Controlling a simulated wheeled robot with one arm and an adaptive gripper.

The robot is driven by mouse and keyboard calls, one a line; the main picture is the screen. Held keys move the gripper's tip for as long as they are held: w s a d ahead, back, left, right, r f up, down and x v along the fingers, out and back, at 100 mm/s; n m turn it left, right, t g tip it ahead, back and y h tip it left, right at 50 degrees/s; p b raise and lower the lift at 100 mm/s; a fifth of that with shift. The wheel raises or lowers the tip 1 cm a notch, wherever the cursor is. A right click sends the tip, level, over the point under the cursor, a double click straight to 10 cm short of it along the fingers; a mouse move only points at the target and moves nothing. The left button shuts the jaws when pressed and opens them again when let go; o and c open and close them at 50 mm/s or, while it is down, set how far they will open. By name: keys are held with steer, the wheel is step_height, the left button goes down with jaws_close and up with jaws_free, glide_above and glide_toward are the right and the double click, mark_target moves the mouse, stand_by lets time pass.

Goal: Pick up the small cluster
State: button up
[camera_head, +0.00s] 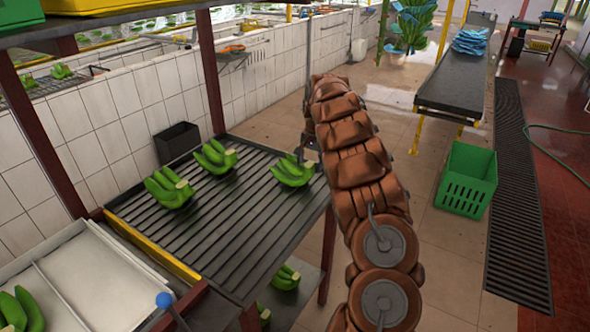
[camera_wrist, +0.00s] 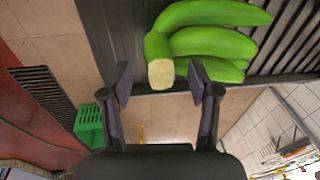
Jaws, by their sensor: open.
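Three green banana clusters lie on the dark ribbed table in the head view: a left one (camera_head: 168,188), a middle one (camera_head: 215,157) and a right one (camera_head: 293,171) near the table's far right edge. Which is the smallest is hard to tell. My gripper (camera_wrist: 160,84) is open and empty in the wrist view. The cluster there (camera_wrist: 213,42) lies ahead of the fingers, its pale cut stem end facing the gap between them. In the head view my arm mostly hides the gripper, which is beside the right cluster.
The ribbed table (camera_head: 230,215) has bare room in front of the clusters. A black bin (camera_head: 177,142) stands behind it by the tiled wall. More bananas lie on a lower shelf (camera_head: 287,277). A green crate (camera_head: 467,180) and a conveyor (camera_head: 455,83) stand to the right.

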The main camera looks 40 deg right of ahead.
steer(key=shift+f, duration=0.2)
steer(key=shift+c, duration=0.2)
jaws_close()
